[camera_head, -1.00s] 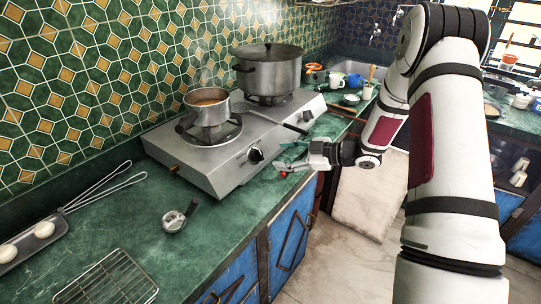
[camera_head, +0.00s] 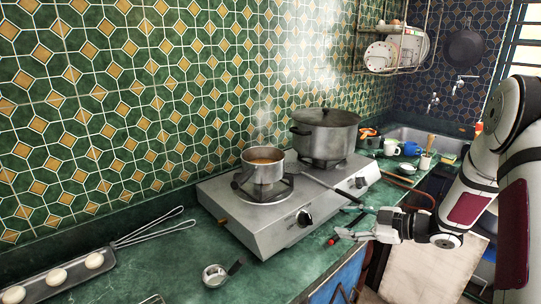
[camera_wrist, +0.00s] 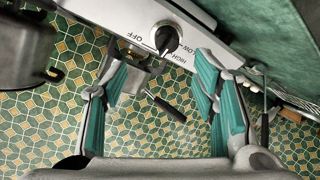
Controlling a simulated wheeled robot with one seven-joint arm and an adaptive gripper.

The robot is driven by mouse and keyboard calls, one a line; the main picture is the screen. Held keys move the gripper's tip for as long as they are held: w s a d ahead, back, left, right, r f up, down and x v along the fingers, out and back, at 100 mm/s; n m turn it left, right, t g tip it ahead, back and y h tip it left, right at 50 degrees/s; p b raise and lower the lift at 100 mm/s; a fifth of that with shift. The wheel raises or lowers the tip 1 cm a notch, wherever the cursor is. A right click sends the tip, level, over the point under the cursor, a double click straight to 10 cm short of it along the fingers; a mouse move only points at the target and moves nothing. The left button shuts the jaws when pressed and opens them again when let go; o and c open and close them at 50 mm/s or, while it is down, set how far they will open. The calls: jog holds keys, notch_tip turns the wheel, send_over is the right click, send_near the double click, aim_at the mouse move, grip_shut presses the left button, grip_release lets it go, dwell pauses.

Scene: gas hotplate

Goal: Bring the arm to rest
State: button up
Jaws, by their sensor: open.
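My gripper (camera_head: 342,233) is open, with nothing seen between its fingers. In the head view it is just right of the gas hotplate (camera_head: 256,221), near the front edge of the counter. The wrist view shows its teal finger pads spread apart (camera_wrist: 160,85). The hotplate's front knob (camera_head: 304,218) is left of the gripper; it also shows in the wrist view (camera_wrist: 165,39) beside the OFF, LOW and HIGH markings. My arm reaches in from the right, its elbow bent.
A steaming saucepan (camera_head: 262,171) and a lidded pot (camera_head: 325,138) stand on the hotplate. The saucepan's handle points toward my gripper. A small metal cup (camera_head: 214,274) and a tray (camera_head: 65,274) with white round items are at left. Mugs (camera_head: 411,149) stand near the sink.

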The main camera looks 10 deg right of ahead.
jog(key=w+d+r+m+t+h, duration=0.1)
jog(key=d+r+m+t+h, duration=0.15)
jog(key=r+m+h, duration=0.7)
jog(key=s+r+m+g+h, duration=0.15)
jog(key=s+r+h, duration=0.25)
jog(key=s+r, duration=0.75)
jog(key=s+a+f+m+g+y, duration=0.1)
jog(key=s+a, duration=0.3)
jog(key=s, duration=0.4)
jog(key=s+a+m+g+y, duration=0.1)
jog(key=s+a+g, duration=0.2)
jog(key=s, duration=0.5)
jog(key=s+a+f+m+g+y, duration=0.1)
jog(key=s+a, duration=0.3)
jog(key=s, duration=0.4)
jog(key=shift+s+a+f+m+g, duration=0.25)
jog(key=shift+a+f+m+g, duration=0.1)
jog(key=shift+m+g, duration=0.2)
jog(key=shift+r, duration=0.1)
